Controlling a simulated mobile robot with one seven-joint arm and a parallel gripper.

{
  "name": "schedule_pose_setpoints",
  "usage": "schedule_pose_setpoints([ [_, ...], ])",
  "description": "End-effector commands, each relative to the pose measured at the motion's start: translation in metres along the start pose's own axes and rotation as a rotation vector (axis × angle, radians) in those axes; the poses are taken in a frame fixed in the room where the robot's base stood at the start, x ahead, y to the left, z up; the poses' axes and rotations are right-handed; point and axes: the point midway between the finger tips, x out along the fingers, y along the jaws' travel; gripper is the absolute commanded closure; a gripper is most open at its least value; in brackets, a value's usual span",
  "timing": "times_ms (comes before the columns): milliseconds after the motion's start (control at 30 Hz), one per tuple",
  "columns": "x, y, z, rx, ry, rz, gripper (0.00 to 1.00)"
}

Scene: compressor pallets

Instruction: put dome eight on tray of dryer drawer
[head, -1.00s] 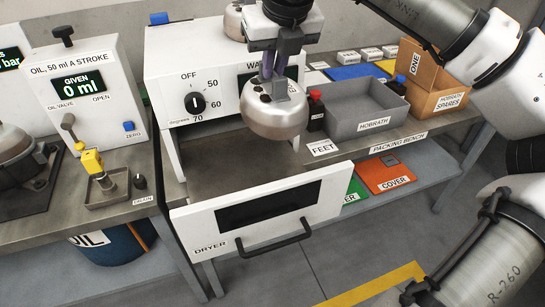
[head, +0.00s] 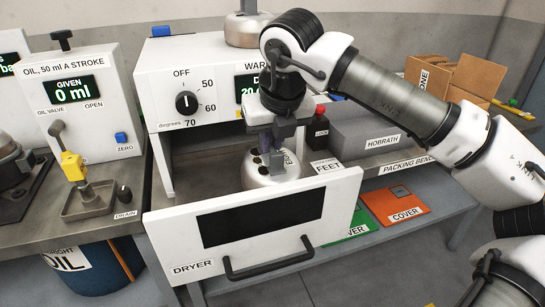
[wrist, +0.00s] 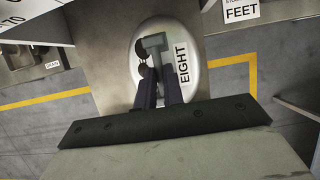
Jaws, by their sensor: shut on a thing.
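The pale metal dome eight (head: 262,176) is in the open drawer area of the dryer, behind the drawer front (head: 262,222). Its "EIGHT" label shows in the wrist view, where the dome (wrist: 190,30) lies under the fingers. My gripper (head: 272,150) is shut on a fitting on top of the dome, and its fingers also show in the wrist view (wrist: 160,88). The tray (head: 215,168) is bare to the left of the dome. The drawer front hides the dome's bottom, so I cannot tell whether it touches the tray.
The dryer body (head: 165,85) stands behind the drawer, with another dome (head: 246,30) on top. The oil station (head: 90,110) is at the left. A grey Hobrath bin (head: 365,130), a red-capped bottle (head: 318,128) and a cardboard box (head: 470,80) are at the right.

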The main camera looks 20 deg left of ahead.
Motion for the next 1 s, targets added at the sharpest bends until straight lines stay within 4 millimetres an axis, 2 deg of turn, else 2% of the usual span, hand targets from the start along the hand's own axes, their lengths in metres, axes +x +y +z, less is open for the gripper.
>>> schedule_pose_setpoints([
  [33, 0.012, 0.001, -0.005, 0.001, -0.002, 0.001, 1.00],
  [133, 0.023, 0.002, -0.010, 0.002, -0.002, 0.000, 1.00],
  [533, 0.026, 0.002, -0.012, 0.004, -0.002, -0.002, 1.00],
  [567, 0.027, 0.002, -0.012, 0.004, 0.001, -0.002, 0.89],
  [700, 0.026, 0.002, -0.012, 0.004, 0.001, -0.002, 0.71],
  [1000, 0.025, 0.002, -0.012, 0.004, 0.001, -0.002, 0.69],
])
